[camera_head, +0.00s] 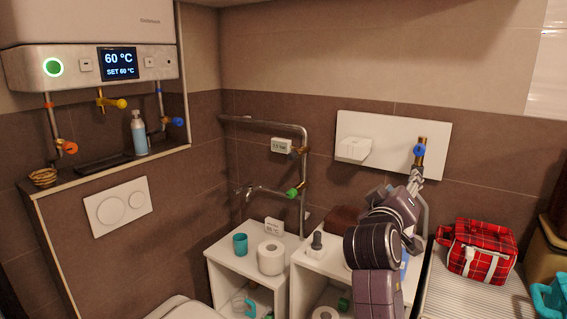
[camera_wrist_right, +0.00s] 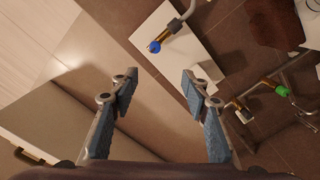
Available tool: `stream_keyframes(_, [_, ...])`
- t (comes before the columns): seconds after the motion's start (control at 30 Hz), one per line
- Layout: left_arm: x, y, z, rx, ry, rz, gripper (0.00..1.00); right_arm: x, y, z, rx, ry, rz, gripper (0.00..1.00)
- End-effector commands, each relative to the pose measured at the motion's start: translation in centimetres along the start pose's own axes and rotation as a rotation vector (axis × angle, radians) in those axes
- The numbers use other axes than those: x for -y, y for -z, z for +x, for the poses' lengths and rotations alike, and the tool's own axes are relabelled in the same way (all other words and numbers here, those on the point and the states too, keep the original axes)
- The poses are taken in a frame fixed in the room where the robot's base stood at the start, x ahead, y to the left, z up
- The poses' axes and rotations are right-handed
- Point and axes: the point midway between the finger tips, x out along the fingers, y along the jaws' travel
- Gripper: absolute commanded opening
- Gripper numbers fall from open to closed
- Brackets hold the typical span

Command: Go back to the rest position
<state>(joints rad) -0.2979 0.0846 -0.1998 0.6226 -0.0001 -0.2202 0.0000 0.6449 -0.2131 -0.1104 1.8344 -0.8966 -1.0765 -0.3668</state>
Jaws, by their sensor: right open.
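My right arm rises at the lower right of the head view, with its gripper (camera_head: 415,182) just below a brass valve with a blue knob (camera_head: 419,150) on the white wall panel (camera_head: 365,122). In the right wrist view the gripper (camera_wrist_right: 158,82) is open, its two blue-grey fingers wide apart with nothing between them. The blue knob (camera_wrist_right: 154,47) shows beyond the fingertips there, apart from both. Part of the white panel (camera_wrist_right: 185,70) lies behind the right finger. My left gripper is not in view.
White shelves (camera_head: 226,258) hold a teal cup (camera_head: 240,244) and a paper roll (camera_head: 271,257), left of my arm. A red plaid bag (camera_head: 478,250) stands to its right. A pipe with a green valve (camera_head: 293,193) runs along the wall. Open space lies before the shelves.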

Motion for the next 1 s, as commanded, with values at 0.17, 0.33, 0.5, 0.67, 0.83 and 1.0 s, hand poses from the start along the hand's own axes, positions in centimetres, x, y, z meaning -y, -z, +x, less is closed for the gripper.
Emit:
stream_keyframes(0.17, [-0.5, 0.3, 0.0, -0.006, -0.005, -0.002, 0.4, 3.7, -1.6, 0.8, 0.005, 0.057, -0.031, 0.43])
stream_keyframes(0.33, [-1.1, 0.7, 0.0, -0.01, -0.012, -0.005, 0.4, 7.9, -3.5, 1.4, 0.01, 0.123, -0.058, 0.43])
stream_keyframes(0.5, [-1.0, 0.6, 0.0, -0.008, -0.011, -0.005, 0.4, 13.5, -6.7, 1.7, 0.023, 0.214, -0.089, 0.43])
stream_keyframes(0.67, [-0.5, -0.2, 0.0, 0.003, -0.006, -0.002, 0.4, 20.9, -12.1, 1.2, 0.054, 0.34, -0.12, 0.43])
stream_keyframes(0.83, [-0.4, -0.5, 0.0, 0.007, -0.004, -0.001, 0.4, 30.3, -20.8, -1.4, 0.117, 0.512, -0.138, 0.43])
stream_keyframes(1.0, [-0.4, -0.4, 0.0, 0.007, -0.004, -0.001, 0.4, 37.9, -30.6, -6.0, 0.205, 0.669, -0.133, 0.43])
